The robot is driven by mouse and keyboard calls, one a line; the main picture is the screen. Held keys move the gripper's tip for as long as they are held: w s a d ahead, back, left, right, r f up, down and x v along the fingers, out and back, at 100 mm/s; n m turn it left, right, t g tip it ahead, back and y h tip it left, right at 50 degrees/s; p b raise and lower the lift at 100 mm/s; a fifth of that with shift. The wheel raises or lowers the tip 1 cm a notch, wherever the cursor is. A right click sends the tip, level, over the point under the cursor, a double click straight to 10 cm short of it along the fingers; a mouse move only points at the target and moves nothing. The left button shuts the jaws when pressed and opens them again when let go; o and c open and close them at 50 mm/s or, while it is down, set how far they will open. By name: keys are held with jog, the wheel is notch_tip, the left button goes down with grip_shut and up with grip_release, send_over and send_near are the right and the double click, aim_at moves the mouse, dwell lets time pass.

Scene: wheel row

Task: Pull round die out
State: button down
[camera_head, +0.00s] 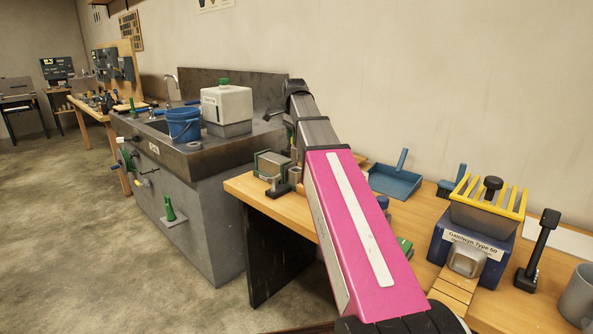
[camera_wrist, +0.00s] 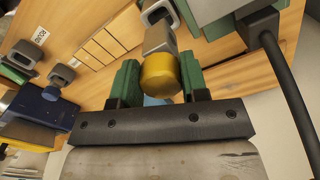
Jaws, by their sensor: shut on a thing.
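In the wrist view my gripper (camera_wrist: 160,84) has two green fingers shut on a short gold round piece (camera_wrist: 160,73). A grey block (camera_wrist: 158,38) shows directly beyond the gold piece, in line with it. I cannot tell whether the two are joined, or which part is the round die. A grey holder with an opening (camera_wrist: 155,11) sits just past the grey block on the wooden surface. In the head view my arm covers part of the bench, and I cannot make out the gripper there.
In the wrist view, a green-grey machine body (camera_wrist: 222,12) and a thick black bar (camera_wrist: 290,85) are close on the right. Other grey holders (camera_wrist: 60,76) stand at left. In the head view, a blue dustpan (camera_head: 395,183) and a blue box (camera_head: 470,240) are on the bench.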

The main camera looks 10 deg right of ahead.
jog(key=shift+r, duration=1.25)
